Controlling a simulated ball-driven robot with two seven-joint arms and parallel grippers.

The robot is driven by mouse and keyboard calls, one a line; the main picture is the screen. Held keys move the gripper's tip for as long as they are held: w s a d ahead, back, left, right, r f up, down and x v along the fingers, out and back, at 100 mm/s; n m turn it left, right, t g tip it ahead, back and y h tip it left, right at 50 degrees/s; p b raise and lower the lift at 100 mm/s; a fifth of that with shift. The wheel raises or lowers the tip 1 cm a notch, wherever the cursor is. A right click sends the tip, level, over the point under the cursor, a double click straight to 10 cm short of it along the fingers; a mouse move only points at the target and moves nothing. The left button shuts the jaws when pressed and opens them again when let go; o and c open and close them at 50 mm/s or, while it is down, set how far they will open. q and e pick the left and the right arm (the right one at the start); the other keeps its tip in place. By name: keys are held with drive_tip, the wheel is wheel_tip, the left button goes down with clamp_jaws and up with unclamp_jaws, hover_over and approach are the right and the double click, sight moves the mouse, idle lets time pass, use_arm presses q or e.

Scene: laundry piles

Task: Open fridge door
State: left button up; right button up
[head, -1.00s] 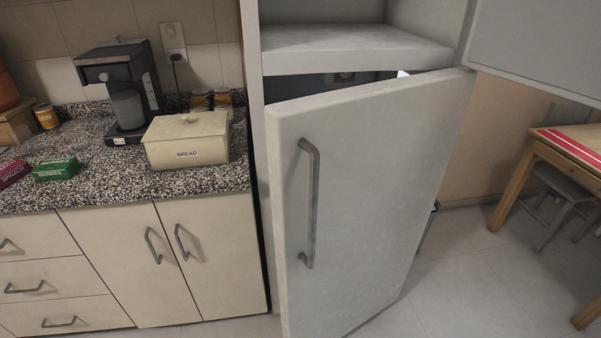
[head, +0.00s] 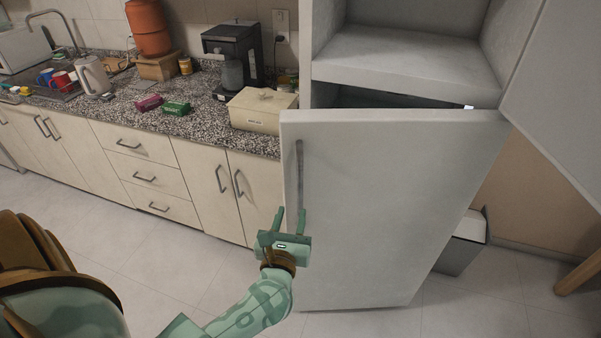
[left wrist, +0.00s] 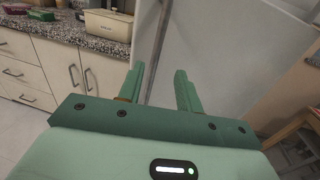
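The fridge door (head: 400,190) is a large white panel standing ajar, with a dark gap along its top edge. Its grey vertical bar handle (head: 300,170) is near the door's left edge. My green left gripper (head: 290,213) is open, with its two fingers pointing up near the lower end of the handle. In the left wrist view the spread fingers (left wrist: 158,78) show with the pale door (left wrist: 215,50) beyond them. No grip is seen. My right gripper is not in view.
An upper compartment (head: 405,60) stands open, its door (head: 560,90) swung to the right. A counter with a bread box (head: 262,112) and coffee machine (head: 232,60) is at left. A bin (head: 460,245) is behind the door. The floor (head: 180,265) in front is clear.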

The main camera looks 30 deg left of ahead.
sight(299, 180)
use_arm(q)
drive_tip(key=x, duration=1.4)
drive_tip(key=shift+s+a, duration=0.1)
drive_tip(key=shift+a, duration=0.05)
drive_tip(key=shift+f, duration=0.1)
clamp_jaws()
